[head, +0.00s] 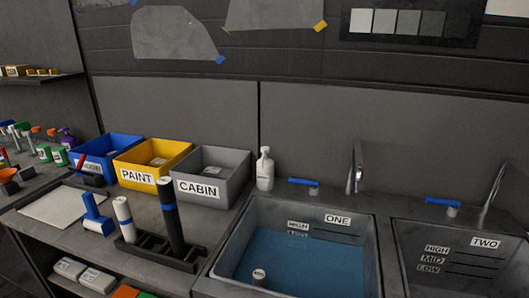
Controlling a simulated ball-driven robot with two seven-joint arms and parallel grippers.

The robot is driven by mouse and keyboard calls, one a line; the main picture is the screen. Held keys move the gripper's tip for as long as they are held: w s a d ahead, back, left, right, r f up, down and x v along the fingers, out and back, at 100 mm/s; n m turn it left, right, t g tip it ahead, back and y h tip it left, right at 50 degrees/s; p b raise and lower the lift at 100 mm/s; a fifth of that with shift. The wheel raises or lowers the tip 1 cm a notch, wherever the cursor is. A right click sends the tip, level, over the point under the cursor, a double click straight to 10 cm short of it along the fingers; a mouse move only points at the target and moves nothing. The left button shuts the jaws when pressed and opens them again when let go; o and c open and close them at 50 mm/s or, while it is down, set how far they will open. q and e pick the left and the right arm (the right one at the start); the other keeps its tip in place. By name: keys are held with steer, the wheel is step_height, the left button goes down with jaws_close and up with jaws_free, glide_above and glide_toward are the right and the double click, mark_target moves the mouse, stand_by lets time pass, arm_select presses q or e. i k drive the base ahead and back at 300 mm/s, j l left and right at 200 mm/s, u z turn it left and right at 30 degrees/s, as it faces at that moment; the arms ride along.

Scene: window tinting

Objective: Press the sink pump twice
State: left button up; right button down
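A white pump bottle (265,170) stands upright on the counter behind the left sink, just right of the grey CABIN bin. Its pump head is at the top. The left sink (228,240), labelled ONE, holds blue water, and a small pale cylindrical thing (259,275) stands in it near the front. The right sink (400,232), labelled TWO, shows HIGH, MID and LOW level marks and no visible water. Neither of my grippers is in view.
Blue-handled taps (304,182) and metal spouts (356,170) rise behind the sinks. Blue, yellow PAINT (152,178) and grey CABIN bins (210,188) stand left of the bottle. A dark rack (160,250) with upright rolls is in front of them. Spray bottles stand far left.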

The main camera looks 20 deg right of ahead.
mark_target(264, 150)
steer(key=i+j, duration=0.35)
steer(key=j, duration=0.15)
steer(key=i+j+u, duration=0.1)
steer(key=i+j, duration=0.25)
steer(key=j, duration=0.2)
